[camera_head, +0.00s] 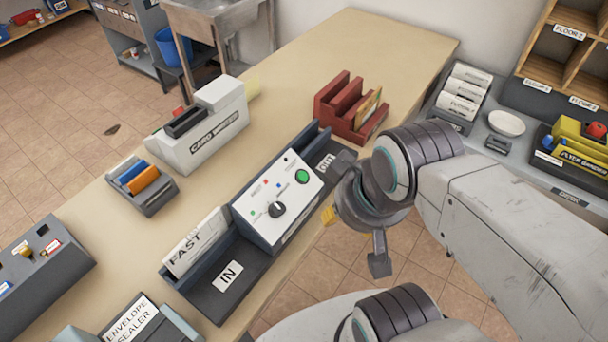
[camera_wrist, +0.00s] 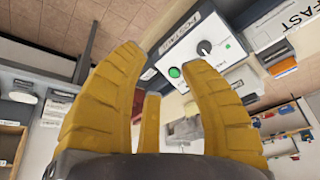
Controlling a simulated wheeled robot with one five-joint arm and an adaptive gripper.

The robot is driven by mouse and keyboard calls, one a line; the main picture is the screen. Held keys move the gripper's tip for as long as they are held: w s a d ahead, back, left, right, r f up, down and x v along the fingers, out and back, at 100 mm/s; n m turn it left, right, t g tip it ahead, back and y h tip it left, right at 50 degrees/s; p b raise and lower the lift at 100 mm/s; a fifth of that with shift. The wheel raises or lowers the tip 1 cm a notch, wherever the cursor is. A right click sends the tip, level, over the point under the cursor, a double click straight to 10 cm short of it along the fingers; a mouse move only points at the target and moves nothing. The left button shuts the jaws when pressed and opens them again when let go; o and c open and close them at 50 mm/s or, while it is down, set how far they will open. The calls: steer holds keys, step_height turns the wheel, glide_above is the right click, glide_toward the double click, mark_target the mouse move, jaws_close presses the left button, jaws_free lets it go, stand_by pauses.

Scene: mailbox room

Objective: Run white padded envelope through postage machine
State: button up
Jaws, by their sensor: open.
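The postage machine (camera_head: 256,222) stands along the table's front edge, with a white panel, a black knob and a green button. Its dark IN tray (camera_head: 212,302) is at the left and its OUT side (camera_head: 335,150) at the right. A white upright piece lettered FAST (camera_head: 190,252) stands at the back of the IN tray; I cannot tell whether it is the padded envelope. My gripper (camera_head: 330,213) is beside the machine's right end, beyond the table edge. In the wrist view my gripper (camera_wrist: 160,62) has its yellow fingers apart and empty, with the machine (camera_wrist: 196,62) behind them.
A card binder (camera_head: 203,135), a small holder with blue and orange cards (camera_head: 142,186) and a red rack (camera_head: 345,106) stand on the table. An envelope sealer (camera_head: 135,318) is at the front left. Sorting shelves (camera_head: 565,62) are at the right. The table's far end is clear.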

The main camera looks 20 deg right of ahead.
steer(key=shift+o, duration=0.3)
jaws_close()
steer(key=c, duration=0.8)
jaws_free()
